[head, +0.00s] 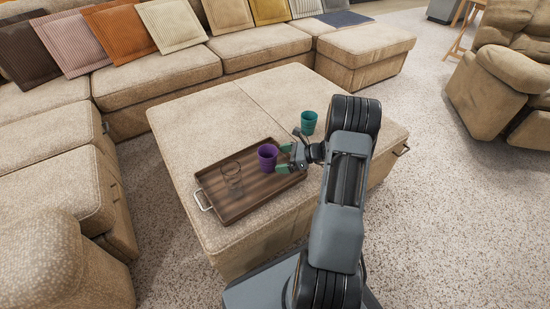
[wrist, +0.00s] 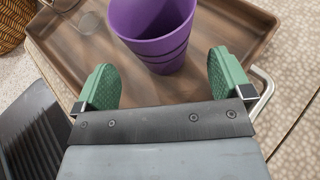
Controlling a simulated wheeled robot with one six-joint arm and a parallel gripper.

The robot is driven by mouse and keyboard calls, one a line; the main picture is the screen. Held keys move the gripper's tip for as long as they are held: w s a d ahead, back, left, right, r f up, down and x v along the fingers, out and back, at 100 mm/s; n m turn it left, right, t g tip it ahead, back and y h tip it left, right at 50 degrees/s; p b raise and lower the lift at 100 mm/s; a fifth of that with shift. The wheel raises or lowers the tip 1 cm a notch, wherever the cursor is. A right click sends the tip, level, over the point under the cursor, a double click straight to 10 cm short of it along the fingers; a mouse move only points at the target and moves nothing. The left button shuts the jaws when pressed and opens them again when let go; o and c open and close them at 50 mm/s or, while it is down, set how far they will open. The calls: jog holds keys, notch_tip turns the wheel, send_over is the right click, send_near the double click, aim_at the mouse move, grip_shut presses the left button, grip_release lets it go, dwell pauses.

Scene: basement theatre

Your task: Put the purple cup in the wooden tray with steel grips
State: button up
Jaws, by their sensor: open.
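The purple cup (head: 267,157) stands upright in the wooden tray with steel grips (head: 240,206), near the tray's right end. In the wrist view the cup (wrist: 158,50) stands just beyond my fingertips, with the tray floor (wrist: 95,75) around it. My gripper (head: 285,158) is at the tray's right end, beside the cup. Its green fingers are spread and nothing is held between them (wrist: 168,82). A steel grip (head: 205,201) shows at the tray's left end.
A clear glass (head: 233,180) stands in the tray, left of the cup. A teal cup (head: 308,122) stands on the beige ottoman (head: 185,128) behind my gripper. The ottoman's far part is bare. Sofas stand behind and left.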

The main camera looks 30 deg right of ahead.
jog(key=p+v, duration=0.2)
jog(key=v, duration=0.5)
jog(key=shift+s+d+r, duration=0.2)
jog(key=shift+r, duration=0.1)
jog(key=s+a+r+n+g+h, duration=0.35)
jog(key=a+r+n+g, duration=0.35)
jog(key=a+r+n, duration=0.5)
jog(key=s+a+r+n+t+h, duration=0.1)
jog(key=s+a+r+n+h, duration=0.4)
jog(key=s+a+n+h, duration=0.2)
jog(key=shift+s+a+n+t+p, duration=0.35)
jog(key=shift+s+a+n, duration=0.6)
jog(key=shift+s+n, duration=1.75)
jog(key=shift+w+n+h, duration=0.25)
jog(key=shift+w+n, duration=0.05)
jog(key=shift+w, duration=0.05)
jog(key=w+p+v, duration=0.2)
jog(key=p+v, duration=0.9)
jog(key=w+r+p+v, duration=0.1)
jog(key=w+p+v, duration=0.2)
jog(key=p+v, duration=0.8)
jog(key=w+r+p+v, duration=0.1)
jog(key=w+p+v, duration=0.2)
jog(key=p+v, duration=0.9)
jog(key=shift+a+r+t, duration=0.2)
jog(key=shift+r+t, duration=0.25)
jog(key=shift+r, duration=0.1)
